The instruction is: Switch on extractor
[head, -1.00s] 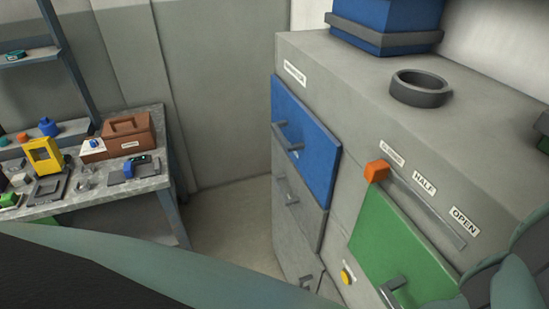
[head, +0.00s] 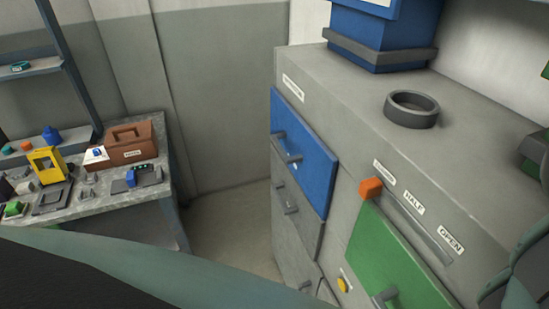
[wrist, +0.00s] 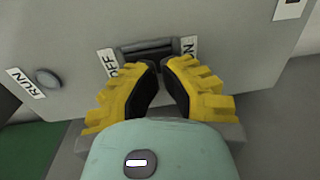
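In the wrist view, a dark switch (wrist: 152,54) is set in a grey panel between an OFF label (wrist: 106,62) on its left and an ON label (wrist: 189,48) on its right. My gripper (wrist: 160,68) has yellow fingers with black pads. Its fingertips are close together, with a narrow gap and nothing visible between them. They lie just below the switch in the picture, near the ON side; whether they touch it I cannot tell. The right finger partly covers the switch's lower edge and the ON label. My gripper does not show in the head view.
A round grey button (wrist: 47,79) beside a RUN label is left of the switch. The head view shows a grey cabinet (head: 345,110) with a blue front, a green front and an orange slider knob (head: 370,188). A cluttered table (head: 90,210) stands left, with floor between.

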